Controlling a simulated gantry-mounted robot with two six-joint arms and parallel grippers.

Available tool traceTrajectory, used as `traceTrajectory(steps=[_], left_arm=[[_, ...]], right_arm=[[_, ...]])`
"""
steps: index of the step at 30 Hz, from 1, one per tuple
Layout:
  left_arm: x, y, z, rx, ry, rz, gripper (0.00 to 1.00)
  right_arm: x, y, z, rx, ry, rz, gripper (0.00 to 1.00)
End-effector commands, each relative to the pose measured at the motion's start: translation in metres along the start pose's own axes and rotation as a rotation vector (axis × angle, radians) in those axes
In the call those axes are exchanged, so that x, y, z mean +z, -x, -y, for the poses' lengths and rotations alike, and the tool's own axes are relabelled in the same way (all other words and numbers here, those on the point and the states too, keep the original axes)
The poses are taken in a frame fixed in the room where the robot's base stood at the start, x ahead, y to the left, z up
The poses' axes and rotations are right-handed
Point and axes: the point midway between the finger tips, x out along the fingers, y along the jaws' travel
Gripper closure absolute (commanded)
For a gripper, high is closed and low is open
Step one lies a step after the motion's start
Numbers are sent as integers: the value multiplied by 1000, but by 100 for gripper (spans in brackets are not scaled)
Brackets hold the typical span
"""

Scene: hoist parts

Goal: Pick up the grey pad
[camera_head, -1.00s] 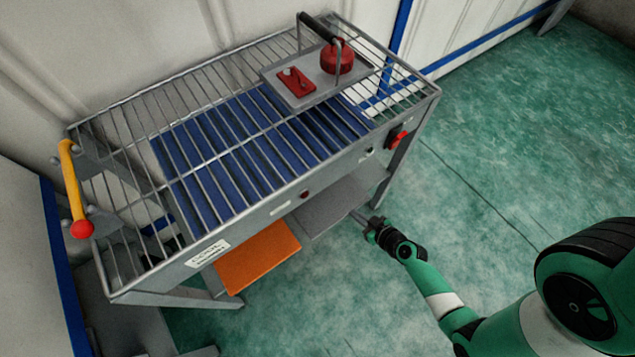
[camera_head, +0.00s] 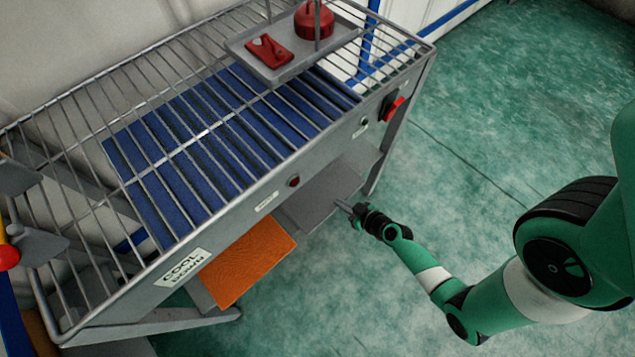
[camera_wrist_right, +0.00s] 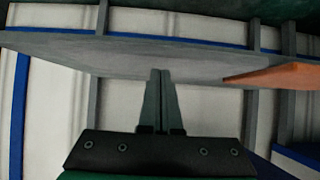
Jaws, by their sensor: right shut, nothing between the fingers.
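The grey pad (camera_head: 322,192) is a flat plate jutting out low at the front of the rack, right of the orange pad (camera_head: 250,262). In the right wrist view the grey pad (camera_wrist_right: 210,62) spans most of the width, with the orange pad (camera_wrist_right: 280,76) at its right. My right gripper (camera_head: 346,207) is at the grey pad's front right edge. Its fingers (camera_wrist_right: 160,72) are together and empty, and their tips overlap the pad's face in the picture. I cannot tell whether they touch it.
The wire rack (camera_head: 150,268) stands above the pads, with blue slats (camera_head: 215,140) beneath its bars. A grey tray (camera_head: 285,68) with red parts sits on top. A red knob (camera_head: 395,104) sticks out at the front right. Green floor (camera_head: 480,110) is open to the right.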

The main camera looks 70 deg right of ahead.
Motion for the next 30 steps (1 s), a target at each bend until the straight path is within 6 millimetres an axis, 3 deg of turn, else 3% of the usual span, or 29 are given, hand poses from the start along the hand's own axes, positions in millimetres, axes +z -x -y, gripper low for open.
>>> traceTrajectory(steps=[9,18,21,30], left_arm=[[-12,-12,0,0,0,0,30],[-11,-12,0,0,0,0,30],[0,-1,0,0,0,0,30],[0,0,0,0,0,0,30]], right_arm=[[-38,-47,1,-3,4,-3,100],[-67,-96,1,-2,0,-1,100],[-51,-103,1,0,1,0,100],[-48,-103,1,-2,-1,7,100]])
